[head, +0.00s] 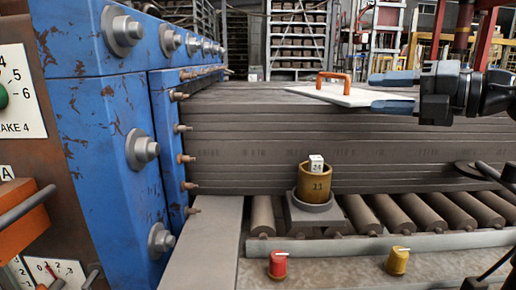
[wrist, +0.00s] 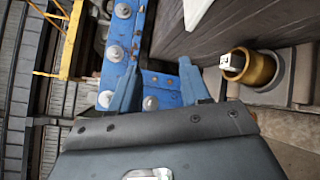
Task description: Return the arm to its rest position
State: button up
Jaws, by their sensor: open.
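My gripper (head: 385,92) is at the right in the head view, above the stack of grey slabs, with its two blue fingers pointing left. The fingers are apart with nothing gripped between them. In the wrist view my gripper (wrist: 172,85) also shows its fingers spread, with blue machine metal and dark slab beyond them. A white board with an orange handle (head: 345,95) lies on the stack, just left of and partly behind the fingers. A corner of the white board also shows at the top of the wrist view (wrist: 194,12).
A brass cup (head: 314,185) with a white tag marked 24 stands on a grey block before the slab stack (head: 400,150). Rollers (head: 385,215) run right of it. Red (head: 278,264) and yellow (head: 398,261) knobs sit in front. A blue bolted machine (head: 110,130) fills the left.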

jog(key=s+a+f+m+t+y, duration=0.3)
jog(key=s+a+f+m, duration=0.1)
jog(key=s+f, duration=0.35)
jog(key=s+a+f+m+t+y, duration=0.35)
jog(key=s+a+f, duration=0.2)
jog(key=s, duration=0.35)
jog(key=s+d+f+m+h, duration=0.2)
jog(key=s+f+m+h, duration=0.4)
jog(key=s, duration=0.5)
jog(key=s+d+f+m+g+h, duration=0.1)
jog(key=s+d+f+m+h, duration=0.2)
jog(key=s+f+m+h, duration=0.3)
jog(key=s+d+f+m+g+h, duration=0.1)
jog(key=s+d+f+m+h, duration=0.2)
jog(key=s+f+m+h, duration=0.4)
jog(key=s+f+m, duration=0.1)
jog(key=s+m, duration=0.5)
jog(key=s, duration=0.3)
jog(key=shift+s+m, duration=0.3)
jog(key=shift+m, duration=0.05)
